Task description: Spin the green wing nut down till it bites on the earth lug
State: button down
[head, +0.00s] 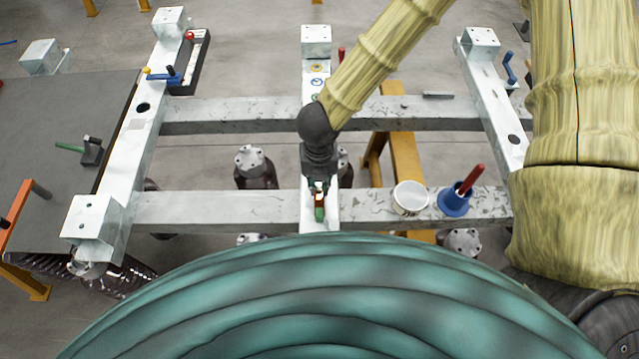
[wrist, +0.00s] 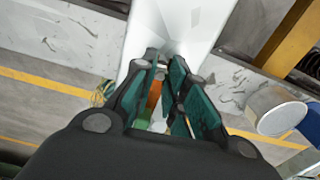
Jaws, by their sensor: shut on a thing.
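My gripper (head: 319,187) points down over the middle beam of the galvanised frame, near its front end. The small green wing nut (head: 319,213) shows just below the fingertips in the head view. In the wrist view my gripper (wrist: 166,75) has its dark, teal-padded fingers close together around a small part, and they hide most of it. An orange-brown piece (wrist: 153,98) shows between the fingers; I cannot tell whether it is the earth lug. The thread and the contact between nut and lug are hidden.
A white cup (head: 411,197) and a blue holder (head: 454,201) with a red handle stand on the front crossbeam to the right. Round washer-like parts lie along the middle beam behind my gripper.

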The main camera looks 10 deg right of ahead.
aim_at(319, 185)
jog(key=shift+w+m, duration=0.1)
jog(key=shift+m, duration=0.4)
jog(key=shift+r+b, duration=0.1)
jog(key=shift+b, duration=0.2)
jog(key=c, duration=0.8)
grip_release()
jog(key=shift+r, duration=5.95)
jog(key=shift+r, duration=0.1)
